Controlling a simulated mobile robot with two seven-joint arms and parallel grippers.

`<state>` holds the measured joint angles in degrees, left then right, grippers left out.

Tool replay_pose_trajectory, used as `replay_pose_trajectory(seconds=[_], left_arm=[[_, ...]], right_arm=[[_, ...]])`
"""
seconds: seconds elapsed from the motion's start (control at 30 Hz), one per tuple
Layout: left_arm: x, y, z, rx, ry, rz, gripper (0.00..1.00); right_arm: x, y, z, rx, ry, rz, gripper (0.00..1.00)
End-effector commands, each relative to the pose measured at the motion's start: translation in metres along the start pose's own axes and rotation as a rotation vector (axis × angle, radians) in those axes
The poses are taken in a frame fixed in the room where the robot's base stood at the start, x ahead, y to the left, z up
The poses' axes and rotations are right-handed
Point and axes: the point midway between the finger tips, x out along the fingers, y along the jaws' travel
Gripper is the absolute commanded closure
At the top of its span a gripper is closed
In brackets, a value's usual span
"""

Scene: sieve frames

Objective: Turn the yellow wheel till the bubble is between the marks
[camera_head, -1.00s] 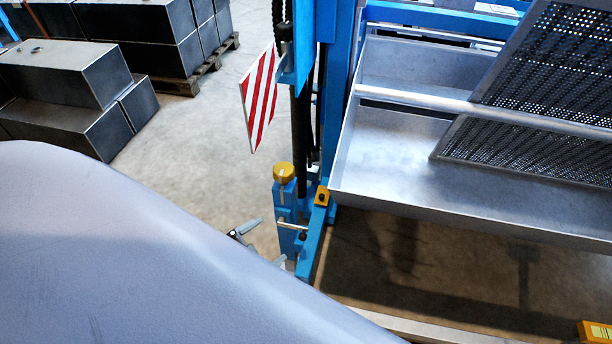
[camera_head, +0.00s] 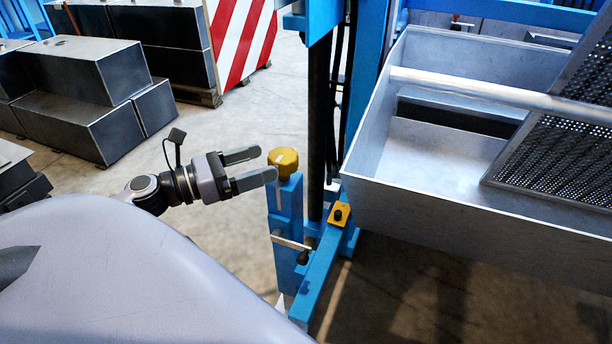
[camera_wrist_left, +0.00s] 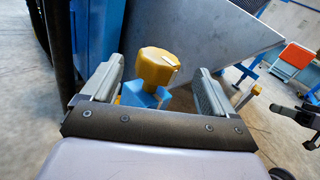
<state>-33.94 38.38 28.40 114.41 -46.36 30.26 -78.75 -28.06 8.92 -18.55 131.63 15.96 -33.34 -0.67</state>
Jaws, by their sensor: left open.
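The yellow wheel (camera_head: 284,160) is a lobed knob on top of a blue post (camera_head: 286,215). My left gripper (camera_head: 262,165) is open, with its fingertips at the wheel's left side in the head view. In the left wrist view, the wheel (camera_wrist_left: 157,66) stands between the two spread fingers (camera_wrist_left: 158,82), with gaps showing on both sides. A small yellow block with a dark round part (camera_head: 340,214) sits on the blue frame. I cannot make out a bubble or marks. A dark jointed shape (camera_wrist_left: 306,112) at the wrist view's right edge may be my right gripper; its jaws are unclear.
A grey metal trough (camera_head: 430,165) with a perforated screen (camera_head: 570,165) is right of the wheel. A blue upright (camera_head: 370,80) stands close behind it. Dark metal boxes (camera_head: 85,95) and a red-and-white striped panel (camera_head: 238,40) stand at the back left. Floor is clear between.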

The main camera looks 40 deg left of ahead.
Motion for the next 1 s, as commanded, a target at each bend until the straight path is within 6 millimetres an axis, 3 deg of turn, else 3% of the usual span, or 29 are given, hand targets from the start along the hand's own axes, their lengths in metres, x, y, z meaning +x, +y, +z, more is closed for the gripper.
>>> replay_pose_trajectory(seconds=[0.2,0.7,1.0], left_arm=[[0.002,0.002,-0.006,0.141,0.02,-0.035,0.13],[0.059,0.0,-0.006,0.141,0.019,-0.035,0.13],[0.071,0.0,-0.007,0.139,0.021,-0.033,0.13]], right_arm=[[0.004,-0.002,0.007,0.002,0.011,-0.019,1.0],[-0.001,0.004,0.007,-0.053,0.045,0.008,1.0],[-0.002,0.006,0.006,-0.066,0.053,0.015,1.0]])
